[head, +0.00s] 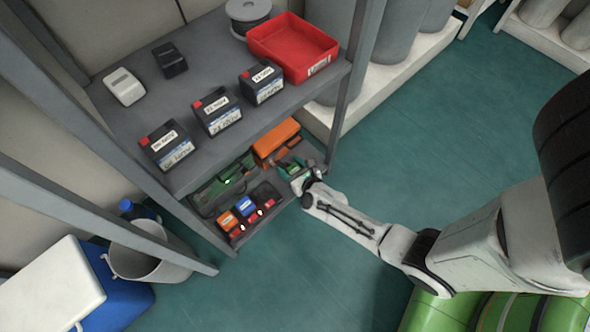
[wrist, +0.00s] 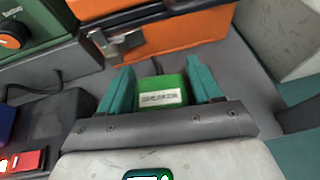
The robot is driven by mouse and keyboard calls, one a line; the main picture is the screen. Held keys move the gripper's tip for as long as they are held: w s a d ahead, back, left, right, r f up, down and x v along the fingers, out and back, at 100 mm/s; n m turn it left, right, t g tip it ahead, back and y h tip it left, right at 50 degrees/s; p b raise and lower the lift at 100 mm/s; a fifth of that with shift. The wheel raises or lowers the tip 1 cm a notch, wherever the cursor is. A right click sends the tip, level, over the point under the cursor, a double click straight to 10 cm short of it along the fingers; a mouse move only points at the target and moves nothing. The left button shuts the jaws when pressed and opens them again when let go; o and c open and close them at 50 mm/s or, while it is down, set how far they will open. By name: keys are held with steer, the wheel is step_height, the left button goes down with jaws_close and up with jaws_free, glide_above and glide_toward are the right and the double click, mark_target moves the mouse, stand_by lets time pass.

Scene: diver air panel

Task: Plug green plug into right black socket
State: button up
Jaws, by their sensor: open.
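In the wrist view the green plug (wrist: 160,92), a green block with a white label, lies on the grey shelf with a dark cable behind it. My gripper (wrist: 162,85) is open, its two teal fingers on either side of the plug; whether they touch it is unclear. In the head view my gripper (head: 288,168) is on the lower shelf, and the plug is hard to make out there. Left of it is a black socket block (head: 265,192) with orange, blue and red parts. The right socket's opening is not clearly visible.
An orange case (wrist: 165,35) with a metal latch is close behind the plug. A green case (head: 224,187) with an orange knob stands behind the socket block. The upper shelf (head: 205,75), holding several batteries and a red bin (head: 293,45), overhangs the lower shelf. Floor in front is clear.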

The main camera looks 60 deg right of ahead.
mark_target(291, 166)
steer(key=shift+c, duration=0.2)
steer(key=c, duration=0.9)
steer(key=shift+r, duration=0.15)
steer(key=shift+r+p, duration=1.4)
